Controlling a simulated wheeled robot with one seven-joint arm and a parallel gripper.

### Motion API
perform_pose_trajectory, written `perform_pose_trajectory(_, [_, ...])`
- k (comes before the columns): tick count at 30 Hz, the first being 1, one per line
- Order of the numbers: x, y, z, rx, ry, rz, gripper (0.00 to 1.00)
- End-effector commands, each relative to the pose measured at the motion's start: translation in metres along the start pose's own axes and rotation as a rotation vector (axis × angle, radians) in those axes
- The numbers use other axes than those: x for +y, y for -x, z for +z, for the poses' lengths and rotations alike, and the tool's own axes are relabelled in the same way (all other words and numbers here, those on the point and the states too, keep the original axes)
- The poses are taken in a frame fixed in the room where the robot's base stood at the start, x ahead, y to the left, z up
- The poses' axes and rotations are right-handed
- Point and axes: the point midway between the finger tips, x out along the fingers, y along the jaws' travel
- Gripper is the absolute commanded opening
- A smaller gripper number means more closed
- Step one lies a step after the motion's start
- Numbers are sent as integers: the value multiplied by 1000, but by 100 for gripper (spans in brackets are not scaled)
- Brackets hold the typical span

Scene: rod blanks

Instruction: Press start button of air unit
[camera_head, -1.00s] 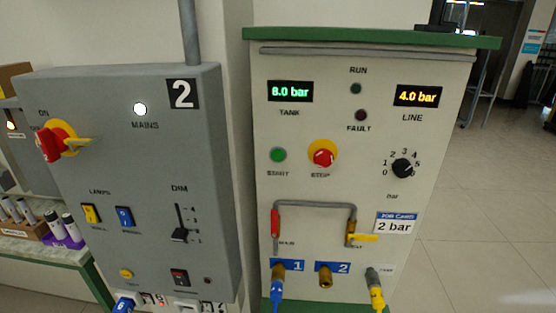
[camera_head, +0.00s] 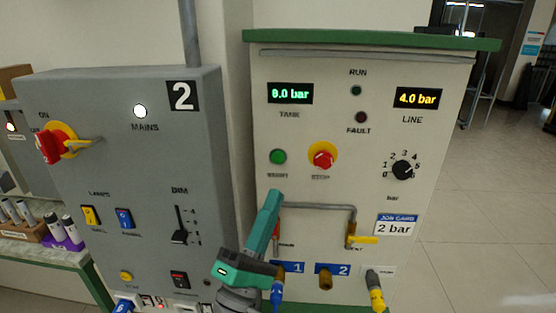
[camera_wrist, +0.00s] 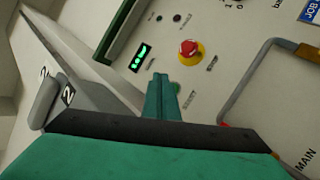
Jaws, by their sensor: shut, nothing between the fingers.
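The air unit (camera_head: 325,200) is a pale cabinet with a green top. Its round green START button (camera_head: 278,157) sits on the left of the panel, left of the red STOP button (camera_head: 323,158) on its yellow disc. STOP also shows in the wrist view (camera_wrist: 189,48). My gripper (camera_head: 274,193) is teal, shut and empty, with its tip below the START button in the head view. In the wrist view my closed fingers (camera_wrist: 162,82) reach toward the panel; a green edge of START (camera_wrist: 176,88) shows beside them, mostly hidden. I cannot tell the gap.
The RUN lamp (camera_head: 356,91) and FAULT lamp (camera_head: 361,117) look dark. The LINE display (camera_head: 417,97) reads 4.0 bar. A pipe loop (camera_head: 330,207) with a yellow-handled valve is below the buttons. A grey mains box (camera_head: 130,190) stands at left.

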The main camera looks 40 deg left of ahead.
Motion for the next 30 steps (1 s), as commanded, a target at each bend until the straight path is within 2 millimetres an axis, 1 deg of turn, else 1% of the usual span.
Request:
perform_pose_trajectory(1, [10,-4,-1,-10,13,18,0])
perform_pose_trajectory(3, [18,-7,0,-22,28,29,0])
perform_pose_trajectory(8, [23,-9,0,-30,41,36,0])
perform_pose_trajectory(16, [22,-9,0,-29,40,36,0])
perform_pose_trajectory(20, [20,-13,-3,-29,40,36,0])
perform_pose_trajectory(30, [1,-41,-21,-28,39,36,0])
